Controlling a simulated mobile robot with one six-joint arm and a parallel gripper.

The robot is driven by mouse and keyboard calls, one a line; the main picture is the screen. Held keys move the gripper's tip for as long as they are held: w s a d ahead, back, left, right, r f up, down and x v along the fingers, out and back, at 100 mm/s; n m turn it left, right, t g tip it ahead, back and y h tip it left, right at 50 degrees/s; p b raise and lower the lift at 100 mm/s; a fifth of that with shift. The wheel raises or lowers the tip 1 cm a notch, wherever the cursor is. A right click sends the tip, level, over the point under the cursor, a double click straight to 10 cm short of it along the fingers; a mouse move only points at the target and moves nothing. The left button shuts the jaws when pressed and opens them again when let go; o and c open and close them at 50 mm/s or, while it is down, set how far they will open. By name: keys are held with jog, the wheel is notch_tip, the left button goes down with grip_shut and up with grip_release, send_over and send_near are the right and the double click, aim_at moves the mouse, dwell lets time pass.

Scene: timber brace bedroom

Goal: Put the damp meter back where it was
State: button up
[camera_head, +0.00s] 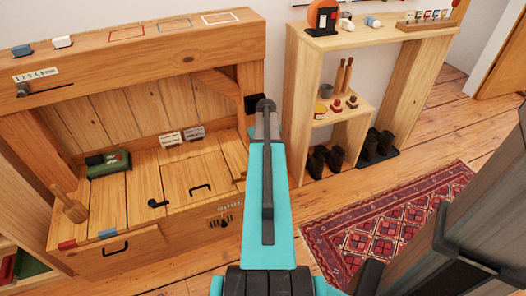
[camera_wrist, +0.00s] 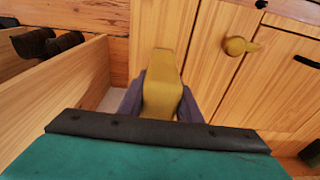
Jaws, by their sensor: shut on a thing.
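In the wrist view my gripper (camera_wrist: 160,104) is shut on a yellow, blocky thing (camera_wrist: 162,75), which looks like the damp meter. It stands up between the two grey-purple fingers, and its lower part is hidden by my wrist. Pale wooden boards and cabinet doors are behind it. In the head view my teal arm reaches toward the gap between the timber bench and the shelf unit, and hides the gripper and the meter.
Two small blocks, one whitish (camera_head: 62,42), stand left on the ledge. A green case (camera_head: 108,164) and a wooden mallet (camera_head: 69,206) are on the bench (camera_head: 128,196). The shelf unit (camera_head: 300,85) holds small items, with dark boots (camera_head: 325,160) below. A red rug (camera_head: 385,225) lies right.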

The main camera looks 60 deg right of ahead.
jog(key=shift+f, duration=0.1)
jog(key=o, duration=1.2)
jog(key=shift+c, duration=0.2)
jog(key=r, duration=0.4)
jog(key=r+p, duration=0.1)
jog(key=r, duration=0.3)
jog(key=s+a+r+p, duration=0.1)
jog(key=r, duration=0.3)
jog(key=shift+s, duration=0.1)
